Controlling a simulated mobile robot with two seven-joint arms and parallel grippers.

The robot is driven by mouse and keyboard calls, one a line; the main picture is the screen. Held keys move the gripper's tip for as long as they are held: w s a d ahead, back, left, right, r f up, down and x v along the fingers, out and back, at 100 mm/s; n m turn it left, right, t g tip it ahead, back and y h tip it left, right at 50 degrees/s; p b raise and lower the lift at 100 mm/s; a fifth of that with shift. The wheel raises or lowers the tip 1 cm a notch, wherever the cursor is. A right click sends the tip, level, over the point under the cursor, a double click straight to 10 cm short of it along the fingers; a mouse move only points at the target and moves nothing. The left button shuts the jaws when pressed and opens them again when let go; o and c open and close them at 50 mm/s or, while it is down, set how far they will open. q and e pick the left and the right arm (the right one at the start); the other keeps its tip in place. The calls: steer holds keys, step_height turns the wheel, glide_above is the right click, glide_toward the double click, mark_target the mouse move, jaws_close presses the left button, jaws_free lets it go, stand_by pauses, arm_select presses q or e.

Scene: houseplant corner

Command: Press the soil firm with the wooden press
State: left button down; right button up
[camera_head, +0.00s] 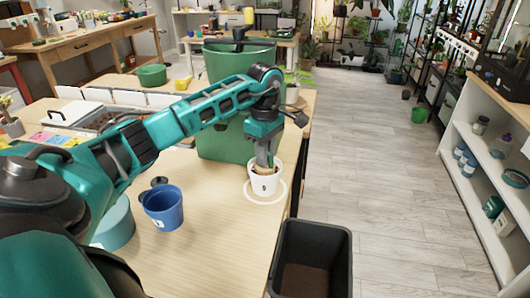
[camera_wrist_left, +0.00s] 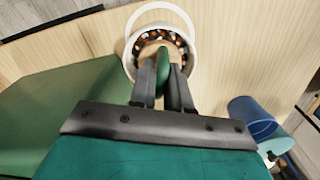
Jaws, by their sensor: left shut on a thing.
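A small white pot (camera_head: 264,185) stands on a white saucer (camera_head: 281,197) near the right edge of the wooden table. In the left wrist view the pot (camera_wrist_left: 129,62) holds brown, lumpy soil (camera_wrist_left: 181,44). My left gripper (camera_head: 265,163) points down over the pot, its fingertips close to the rim. It is shut on the green handle of the wooden press (camera_wrist_left: 163,62). The press's pale wooden part lies within the pot's mouth, partly hidden by the handle and fingers. I cannot tell how hard it touches the soil. My right gripper is not in view.
A large green planter (camera_head: 222,145) stands just behind my gripper. A blue cup (camera_head: 163,208) and a teal container (camera_head: 114,226) stand at the front left. A black bin (camera_head: 312,262) is off the table's right edge. The floor to the right is clear.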

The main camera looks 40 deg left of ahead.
arm_select(q)
steer(key=shift+f, duration=0.3)
stand_by(0.8)
step_height(320, 180, up, 6)
steer(key=p, duration=0.4)
steer(key=shift+r, duration=1.05)
